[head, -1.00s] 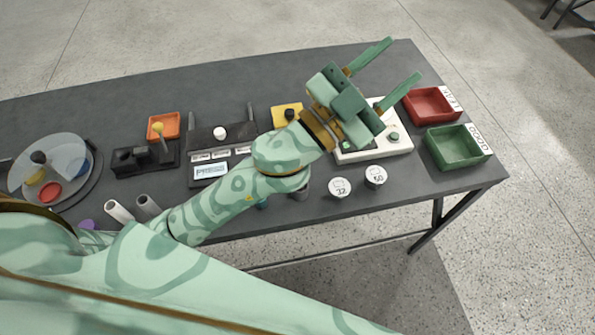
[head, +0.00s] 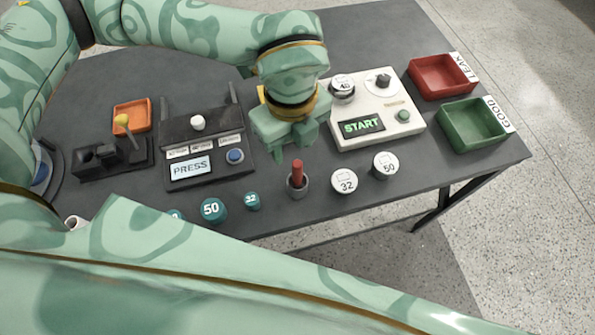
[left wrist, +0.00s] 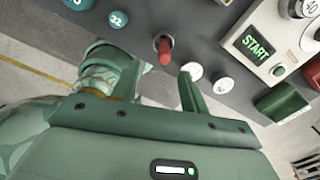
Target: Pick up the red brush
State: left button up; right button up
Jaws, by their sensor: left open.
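The red brush (head: 298,170) stands upright in a small grey cup (head: 298,188) near the table's front edge; its red handle points up and its lower end is hidden in the cup. In the left wrist view the brush (left wrist: 165,52) shows above the gripper body. My left gripper (head: 292,138) points down over the table, just behind the brush in the head view. It is open and empty, and does not touch the brush as far as I can see. My right gripper is in neither view.
White caps marked 32 (head: 344,182) and 50 (head: 386,165) stand right of the cup. Teal caps (head: 213,209) stand left. The START device (head: 378,112), the PRESS device (head: 205,140), a red tray (head: 440,78) and a green tray (head: 470,125) surround the area.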

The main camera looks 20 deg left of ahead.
aim_at(297, 173)
pick_arm(q)
notch_tip(297, 173, down, 6)
jog(key=shift+f+b, duration=0.15)
jog(key=shift+b, duration=0.3)
jog(key=f, duration=0.1)
jog(key=f+b, duration=0.1)
jog(key=f, duration=0.3)
jog(key=shift+w+d+f, duration=0.2)
jog(key=shift+w+d, duration=0.15)
jog(key=shift+c, duration=0.4)
grip_shut()
